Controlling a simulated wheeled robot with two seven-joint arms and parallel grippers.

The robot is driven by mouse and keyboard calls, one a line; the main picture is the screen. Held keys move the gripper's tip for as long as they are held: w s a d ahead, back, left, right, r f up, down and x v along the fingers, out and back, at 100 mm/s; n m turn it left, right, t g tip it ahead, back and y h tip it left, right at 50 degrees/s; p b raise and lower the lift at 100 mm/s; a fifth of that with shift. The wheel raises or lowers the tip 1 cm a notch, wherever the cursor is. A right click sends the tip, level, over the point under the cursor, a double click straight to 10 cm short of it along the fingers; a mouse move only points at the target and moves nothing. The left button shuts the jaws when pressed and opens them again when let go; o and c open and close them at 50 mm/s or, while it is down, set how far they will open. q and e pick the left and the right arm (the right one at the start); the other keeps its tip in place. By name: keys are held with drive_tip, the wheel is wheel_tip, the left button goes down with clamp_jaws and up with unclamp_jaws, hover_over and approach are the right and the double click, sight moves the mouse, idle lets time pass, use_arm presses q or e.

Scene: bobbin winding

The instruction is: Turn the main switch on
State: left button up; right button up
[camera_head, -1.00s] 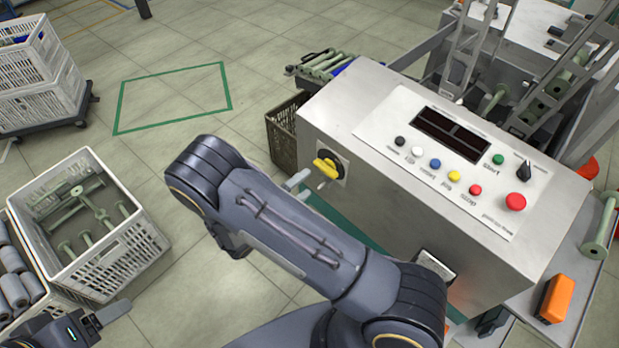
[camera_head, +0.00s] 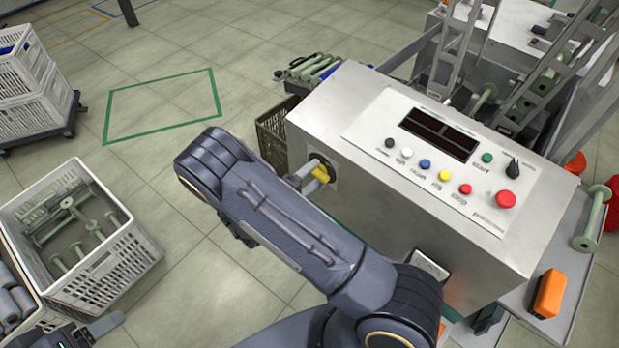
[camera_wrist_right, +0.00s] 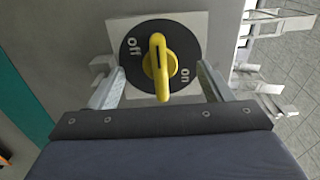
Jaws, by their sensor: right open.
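The main switch is a yellow rotary handle (camera_wrist_right: 158,66) on a black round plate marked "off" and "on", on the side face of the grey machine cabinet. In the right wrist view the handle stands upright, between the two labels. It also shows in the head view (camera_head: 320,172), partly covered by my fingers. My right gripper (camera_wrist_right: 158,82) is open, with one finger on each side of the handle and a gap on both sides. My left gripper (camera_head: 106,324) shows only in part at the lower left edge.
The cabinet's top panel (camera_head: 440,150) carries several coloured buttons, a dark display and a black knob. A white crate (camera_head: 100,290) of green bobbins stands on the left. A dark crate (camera_head: 268,140) stands behind the switch. An orange box (camera_head: 549,293) lies at the right.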

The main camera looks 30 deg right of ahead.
drive_tip(key=shift+d, duration=0.15)
drive_tip(key=shift+x, duration=0.85)
drive_tip(key=c, duration=1.4)
drive_tip(key=shift+o, duration=0.2)
drive_tip(key=shift+f+m+b, duration=0.1)
drive_tip(key=shift+m+b, duration=0.6)
drive_tip(key=shift+m, duration=1.2)
drive_tip(key=shift+b, duration=0.3)
